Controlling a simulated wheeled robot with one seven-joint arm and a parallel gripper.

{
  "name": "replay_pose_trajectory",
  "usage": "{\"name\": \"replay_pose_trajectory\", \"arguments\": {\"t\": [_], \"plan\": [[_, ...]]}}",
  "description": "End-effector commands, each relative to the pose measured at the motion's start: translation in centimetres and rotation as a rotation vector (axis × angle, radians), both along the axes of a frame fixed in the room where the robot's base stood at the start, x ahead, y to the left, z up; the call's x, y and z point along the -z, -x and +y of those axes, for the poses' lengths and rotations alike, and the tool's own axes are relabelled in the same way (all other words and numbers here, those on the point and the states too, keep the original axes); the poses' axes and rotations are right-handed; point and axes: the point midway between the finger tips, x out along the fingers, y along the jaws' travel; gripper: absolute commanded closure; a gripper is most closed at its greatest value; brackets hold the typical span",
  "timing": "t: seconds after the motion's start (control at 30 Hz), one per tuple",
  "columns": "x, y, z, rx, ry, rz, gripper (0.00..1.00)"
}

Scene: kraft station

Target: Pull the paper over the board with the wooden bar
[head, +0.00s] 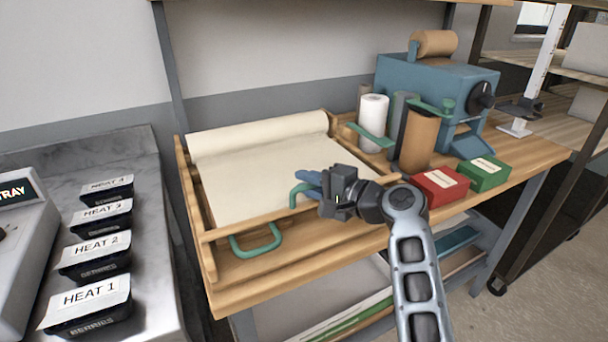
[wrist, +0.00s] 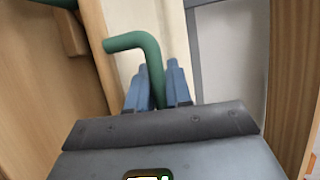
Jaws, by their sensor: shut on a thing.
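The cream paper (head: 260,170) runs from a roll (head: 258,135) at the back of a wooden frame, lying over the board down to the wooden bar (head: 270,217) near the front. The bar carries two green handles; the left handle (head: 256,241) is free. My gripper (head: 308,184) is at the right handle (head: 295,196). In the wrist view, the blue fingers (wrist: 156,90) are shut on the green handle (wrist: 150,62). The board under the paper is hidden, and my gripper and arm cover part of the bar's right end.
Black trays with HEAT labels (head: 92,293) stand on the grey counter at left. A white roll (head: 373,122), a brown roll (head: 418,138), a blue machine (head: 435,85), a red box (head: 440,186) and a green box (head: 484,174) stand to the right. A lower shelf holds sheets.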

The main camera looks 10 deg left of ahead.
Motion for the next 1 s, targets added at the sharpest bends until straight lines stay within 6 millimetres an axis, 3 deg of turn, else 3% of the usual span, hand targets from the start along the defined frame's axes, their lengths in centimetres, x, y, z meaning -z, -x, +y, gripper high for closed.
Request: {"name": "replay_pose_trajectory", "arguments": {"t": [0.23, 0.67, 0.7, 0.9, 1.0], "plan": [[0.0, 1.7, -1.1, 0.000, 0.002, 0.002, 1.00], [0.1, 1.9, -1.3, 0.000, 0.001, 0.002, 1.00], [0.1, 1.9, -1.3, 0.000, 0.001, 0.002, 0.78], [0.0, 1.9, -1.3, 0.000, 0.001, 0.001, 0.60], [0.0, 1.9, -1.3, 0.000, 0.001, 0.001, 0.60]]}}
